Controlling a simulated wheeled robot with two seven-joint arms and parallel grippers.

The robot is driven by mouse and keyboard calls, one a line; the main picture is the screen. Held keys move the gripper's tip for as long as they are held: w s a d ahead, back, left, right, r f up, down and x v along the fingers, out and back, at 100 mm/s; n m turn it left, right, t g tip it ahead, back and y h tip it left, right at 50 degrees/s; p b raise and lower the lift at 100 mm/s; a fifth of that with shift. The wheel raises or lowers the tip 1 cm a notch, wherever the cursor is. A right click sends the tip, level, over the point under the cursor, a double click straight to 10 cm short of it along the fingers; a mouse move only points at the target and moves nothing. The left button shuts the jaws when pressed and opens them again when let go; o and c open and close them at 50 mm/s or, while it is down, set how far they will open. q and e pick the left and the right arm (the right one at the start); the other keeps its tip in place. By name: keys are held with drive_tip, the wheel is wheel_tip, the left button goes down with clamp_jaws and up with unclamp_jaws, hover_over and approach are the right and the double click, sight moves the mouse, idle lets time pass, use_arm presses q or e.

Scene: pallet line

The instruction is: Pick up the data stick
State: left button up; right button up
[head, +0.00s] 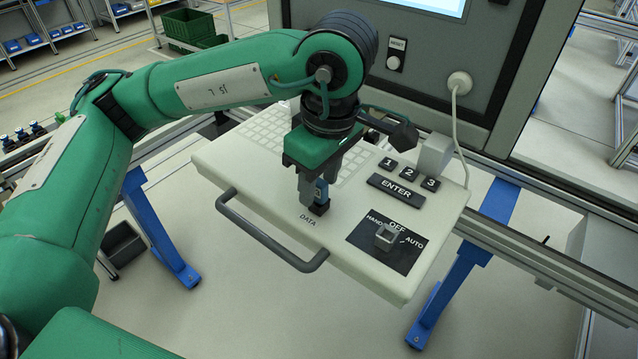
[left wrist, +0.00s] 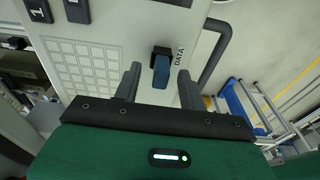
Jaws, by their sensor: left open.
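The data stick (head: 320,192) is a small blue stick standing in a dark socket (head: 319,208) beside the DATA label on the pale console panel (head: 255,178). In the left wrist view the blue stick (left wrist: 161,72) shows between the two fingers. My left gripper (head: 313,196) points down at it from above. Its fingers (left wrist: 156,85) are apart, one on each side of the stick, with gaps visible in the wrist view. In the head view the fingers partly hide the stick. My right gripper is not in view.
A grey handle (head: 270,238) runs along the panel's front edge. Number keys and an ENTER key (head: 396,187) and a mode switch (head: 386,236) lie to the right. A cable plug (head: 459,83) is on the cabinet behind. Open floor lies in front.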

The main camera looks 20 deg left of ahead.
use_arm(q)
drive_tip(key=shift+f, duration=0.6)
clamp_jaws()
drive_tip(key=shift+r, duration=0.15)
